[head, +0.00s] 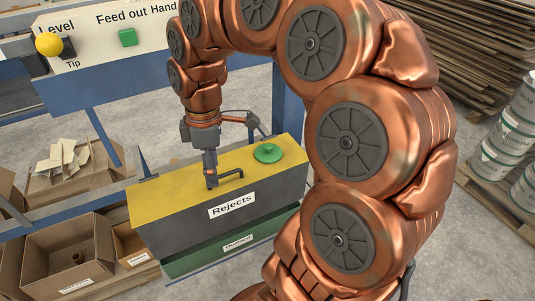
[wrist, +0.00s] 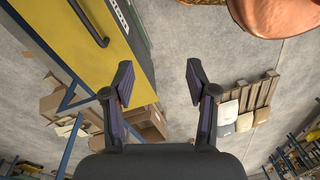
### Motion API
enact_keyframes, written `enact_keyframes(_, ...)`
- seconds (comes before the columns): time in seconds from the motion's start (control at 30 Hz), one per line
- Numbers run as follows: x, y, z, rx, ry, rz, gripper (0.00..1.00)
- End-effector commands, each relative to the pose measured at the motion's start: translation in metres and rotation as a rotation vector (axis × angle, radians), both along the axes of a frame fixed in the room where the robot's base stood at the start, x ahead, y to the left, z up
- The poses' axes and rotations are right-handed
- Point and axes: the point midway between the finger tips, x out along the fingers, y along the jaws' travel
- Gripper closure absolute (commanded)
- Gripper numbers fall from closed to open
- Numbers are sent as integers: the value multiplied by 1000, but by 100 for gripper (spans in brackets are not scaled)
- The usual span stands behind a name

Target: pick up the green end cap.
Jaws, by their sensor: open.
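The green end cap (head: 267,153), a round disc with a small raised knob, lies on the yellow top at its right rear part. It does not show in the wrist view. My gripper (head: 211,182) hangs to the left of the cap in the head view, close to the black handle (head: 230,177), and apart from the cap. In the wrist view my gripper (wrist: 159,78) has its two fingers spread wide.
The yellow top (head: 165,195) covers a dark bin labelled Rejects (head: 232,205), with a green Outfeed bin (head: 205,257) below. A control panel (head: 100,40) with a yellow knob and green button stands behind. Cardboard boxes (head: 65,250) are at left, paint cans (head: 508,130) at right.

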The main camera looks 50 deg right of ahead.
Motion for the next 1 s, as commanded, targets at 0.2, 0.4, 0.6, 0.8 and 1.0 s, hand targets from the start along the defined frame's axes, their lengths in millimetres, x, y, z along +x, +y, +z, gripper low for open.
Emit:
enact_keyframes(0.2,53,-76,-11,45,-65,275,43)
enact_keyframes(0.4,75,-162,-33,57,-110,486,43)
enact_keyframes(0.6,71,-231,-58,61,-122,624,43)
enact_keyframes(0.8,64,-261,-69,60,-125,684,43)
enact_keyframes(1.0,64,-261,-82,62,-124,693,43)
